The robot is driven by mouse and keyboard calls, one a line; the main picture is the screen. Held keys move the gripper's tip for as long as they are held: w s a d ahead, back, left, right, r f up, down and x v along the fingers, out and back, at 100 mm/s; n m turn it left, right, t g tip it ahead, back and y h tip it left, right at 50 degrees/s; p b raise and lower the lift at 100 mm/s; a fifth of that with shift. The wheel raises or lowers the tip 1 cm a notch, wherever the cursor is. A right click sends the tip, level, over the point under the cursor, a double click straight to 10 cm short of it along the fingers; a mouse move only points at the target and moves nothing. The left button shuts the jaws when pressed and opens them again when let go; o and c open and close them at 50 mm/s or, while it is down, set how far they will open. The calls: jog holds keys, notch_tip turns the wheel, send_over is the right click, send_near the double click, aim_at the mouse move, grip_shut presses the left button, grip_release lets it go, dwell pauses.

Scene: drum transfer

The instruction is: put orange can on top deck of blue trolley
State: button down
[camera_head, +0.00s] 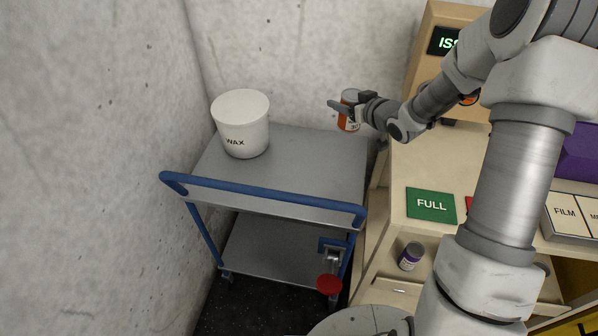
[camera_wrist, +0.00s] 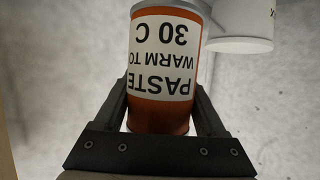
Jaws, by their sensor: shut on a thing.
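The orange can (camera_head: 347,124) has a white label and is held in my gripper (camera_head: 350,106) above the right back part of the trolley's top deck. In the wrist view the orange can (camera_wrist: 163,75) sits between both fingers (camera_wrist: 163,105), its label reading upside down as PASTE, WARM TO 30 C. The blue trolley (camera_head: 262,192) has a grey top deck (camera_head: 310,165) and a blue handle rail at the front. How high the can is above the deck is hard to tell.
A white WAX bucket (camera_head: 241,123) stands on the deck's left back part; it also shows in the wrist view (camera_wrist: 240,25). Concrete walls close in behind and left. A beige bench with a green FULL plate (camera_head: 431,205) is to the right. The deck's middle and right are clear.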

jog(key=f+n+y+b, duration=0.1)
jog(key=f, duration=0.1)
jog(key=d+f+n+g+y+b, duration=0.1)
jog(key=f, duration=0.1)
jog(key=d+f+n+y+b, duration=0.1)
jog(key=f, duration=0.1)
jog(key=shift+d+f+g, duration=0.1)
jog(key=shift+f+g, duration=0.15)
jog(key=shift+g, duration=0.15)
jog(key=b, duration=1.6)
send_over(312, 178)
notch_tip(312, 178, down, 8)
jog(key=shift+n+g+y, duration=0.3)
notch_tip(312, 178, down, 4)
jog(key=b, duration=0.5)
jog(key=shift+w, duration=0.1)
jog(key=shift+f, duration=0.15)
grip_release()
